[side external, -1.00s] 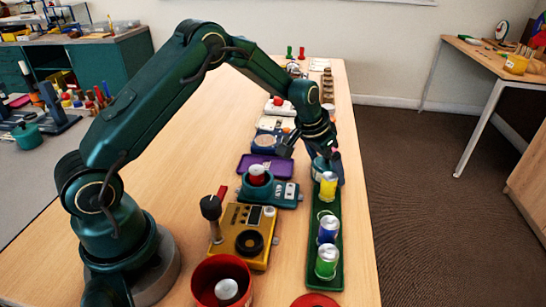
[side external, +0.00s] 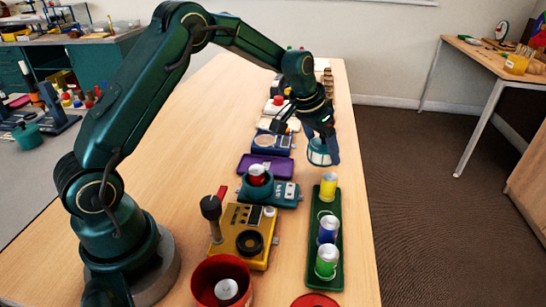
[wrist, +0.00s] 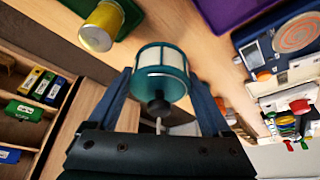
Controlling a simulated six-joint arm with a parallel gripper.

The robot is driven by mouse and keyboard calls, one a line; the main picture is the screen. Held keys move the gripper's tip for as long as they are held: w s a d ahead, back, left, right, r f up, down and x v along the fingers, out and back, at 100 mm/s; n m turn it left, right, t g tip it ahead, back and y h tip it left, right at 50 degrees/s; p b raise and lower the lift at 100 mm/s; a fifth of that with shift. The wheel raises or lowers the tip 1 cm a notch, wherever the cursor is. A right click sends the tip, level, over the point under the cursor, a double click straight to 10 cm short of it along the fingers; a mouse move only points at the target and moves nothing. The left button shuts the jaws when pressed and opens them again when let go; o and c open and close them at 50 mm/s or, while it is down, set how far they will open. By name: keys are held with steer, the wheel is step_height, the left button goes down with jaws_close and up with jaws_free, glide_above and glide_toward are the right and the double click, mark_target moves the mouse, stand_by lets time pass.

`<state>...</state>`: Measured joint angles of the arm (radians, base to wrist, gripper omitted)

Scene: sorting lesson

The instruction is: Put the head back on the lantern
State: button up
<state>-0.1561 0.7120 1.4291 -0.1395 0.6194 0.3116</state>
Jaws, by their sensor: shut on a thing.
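The lantern head (side external: 319,153) is a teal and cream round piece with a dark knob. In the side view it hangs above the table near its right edge, just beyond the yellow can. In the wrist view the lantern head (wrist: 161,72) sits between the blue fingers, knob towards the wrist. My gripper (wrist: 161,85) is shut on it. In the side view my gripper (side external: 320,139) is partly hidden by the arm's end. I cannot make out the lantern's body in either view.
A green tray (side external: 325,272) along the right edge holds a yellow can (side external: 328,186), a blue can (side external: 328,229) and a green can (side external: 326,262). A teal device (side external: 284,192) with a red can, a purple tray (side external: 265,164) and a yellow device (side external: 246,236) stand left of it.

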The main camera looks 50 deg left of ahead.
steer(key=s+a+r, duration=0.5)
steer(key=a+r, duration=0.1)
steer(key=a, duration=0.2)
steer(key=n+y, duration=0.2)
steer(key=n, duration=0.3)
glide_above(258, 167)
steer(key=a, duration=0.1)
steer(key=shift+f, duration=0.15)
steer(key=shift+s+d, duration=0.2)
steer(key=shift+d, duration=0.05)
steer(key=shift+d+r, duration=0.2)
steer(key=shift+r, duration=0.1)
steer(key=shift+m, duration=0.3)
steer(key=shift+f, duration=3.1)
steer(key=shift+f, duration=0.15)
steer(key=o, duration=1.2)
steer(key=shift+c, duration=0.2)
